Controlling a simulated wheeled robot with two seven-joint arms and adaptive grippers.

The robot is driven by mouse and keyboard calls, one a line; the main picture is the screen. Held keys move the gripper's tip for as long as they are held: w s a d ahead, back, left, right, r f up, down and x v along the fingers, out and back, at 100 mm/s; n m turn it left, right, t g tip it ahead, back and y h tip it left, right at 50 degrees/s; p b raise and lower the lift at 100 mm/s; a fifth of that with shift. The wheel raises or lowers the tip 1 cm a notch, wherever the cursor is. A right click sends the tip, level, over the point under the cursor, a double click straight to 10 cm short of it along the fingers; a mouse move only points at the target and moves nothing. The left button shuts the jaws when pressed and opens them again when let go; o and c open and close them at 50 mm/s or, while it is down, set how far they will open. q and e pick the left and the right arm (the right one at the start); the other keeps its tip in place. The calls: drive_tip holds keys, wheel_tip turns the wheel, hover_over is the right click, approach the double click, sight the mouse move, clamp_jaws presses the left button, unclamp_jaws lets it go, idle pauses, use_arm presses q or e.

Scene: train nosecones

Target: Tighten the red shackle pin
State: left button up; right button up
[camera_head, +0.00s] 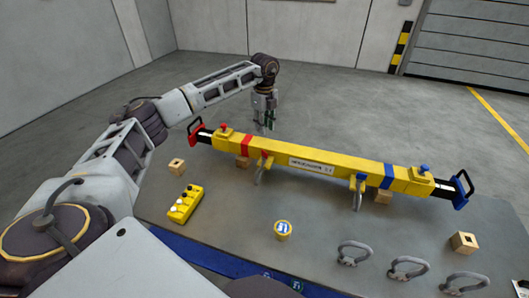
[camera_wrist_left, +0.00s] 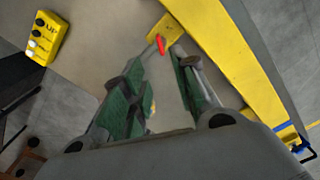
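The yellow lifting beam (camera_head: 335,167) lies across the table on wooden blocks. A small red pin (camera_head: 265,154) shows at its left shackle (camera_head: 261,170), which hangs at the beam's front side. In the left wrist view a red pin (camera_wrist_left: 160,44) stands out from a yellow lug (camera_wrist_left: 165,30) of the beam. My left gripper (camera_head: 266,125) points down behind the beam's left part. In the wrist view its green-padded fingers (camera_wrist_left: 165,62) are apart, with the red pin beyond and between the tips. Nothing is visibly held. My right gripper is out of view.
A yellow control box (camera_head: 186,204) and a wooden block (camera_head: 176,166) are at the table's left. The beam has a red end handle (camera_head: 196,131) and a blue one (camera_head: 462,190).

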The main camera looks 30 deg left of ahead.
sight(264, 155)
use_arm(q)
drive_tip(key=shift+f+p, duration=1.3)
drive_tip(key=shift+f, duration=5.65)
clamp_jaws()
